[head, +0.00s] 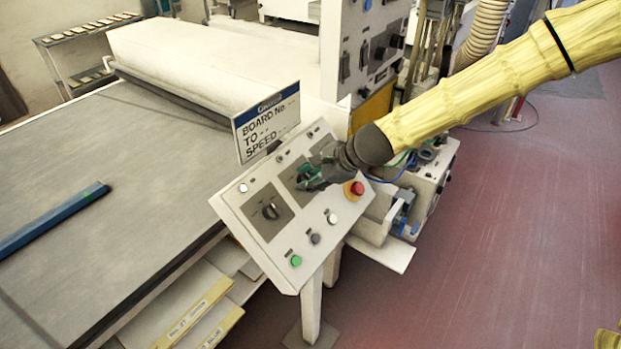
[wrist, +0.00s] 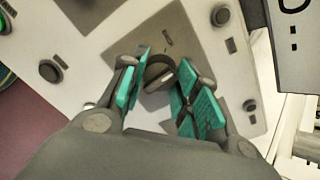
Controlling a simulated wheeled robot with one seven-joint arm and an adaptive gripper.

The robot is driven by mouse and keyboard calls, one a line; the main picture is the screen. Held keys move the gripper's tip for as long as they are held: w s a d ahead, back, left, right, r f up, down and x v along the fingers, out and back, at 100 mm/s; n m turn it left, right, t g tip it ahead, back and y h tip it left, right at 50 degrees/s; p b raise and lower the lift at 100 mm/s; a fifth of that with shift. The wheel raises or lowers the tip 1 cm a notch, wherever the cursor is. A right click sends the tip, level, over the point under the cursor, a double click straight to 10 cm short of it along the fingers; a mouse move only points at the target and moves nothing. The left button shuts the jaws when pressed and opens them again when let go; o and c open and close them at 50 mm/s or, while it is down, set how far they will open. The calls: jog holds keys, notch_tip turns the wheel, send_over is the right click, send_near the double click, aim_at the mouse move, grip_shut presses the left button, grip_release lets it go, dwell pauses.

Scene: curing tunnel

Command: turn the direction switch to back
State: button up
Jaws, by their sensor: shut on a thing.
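The white sloped control panel (head: 246,211) carries two rotary switches on grey plates. One black rotary switch (head: 270,210) stands uncovered on the left plate. The other rotary switch (wrist: 160,72) is on the right plate and shows between my fingers in the wrist view, with a pale bar on its face. My gripper (head: 314,172) reaches it from the upper right, and its teal finger pads also show in the wrist view (wrist: 160,82). The gripper is shut on this switch and hides it in the head view. The switch labels are too small to read.
A red stop button (head: 354,188) sits close to my gripper. A green button (head: 296,261) and other small buttons line the panel's lower edge. A sign board (head: 267,121) stands behind the panel. A grey conveyor (head: 130,170) lies left; open floor (head: 520,220) lies right.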

jog(key=n+b, duration=0.1)
jog(key=n, duration=0.3)
jog(key=shift+n+b, duration=0.55)
jog(key=shift+n, duration=1.05)
jog(key=o, duration=1)
jog(key=shift+o, duration=0.2)
jog(key=shift+r, duration=0.1)
jog(key=v, duration=1.2)
jog(key=shift+a, duration=0.2)
jog(key=shift+s, duration=0.1)
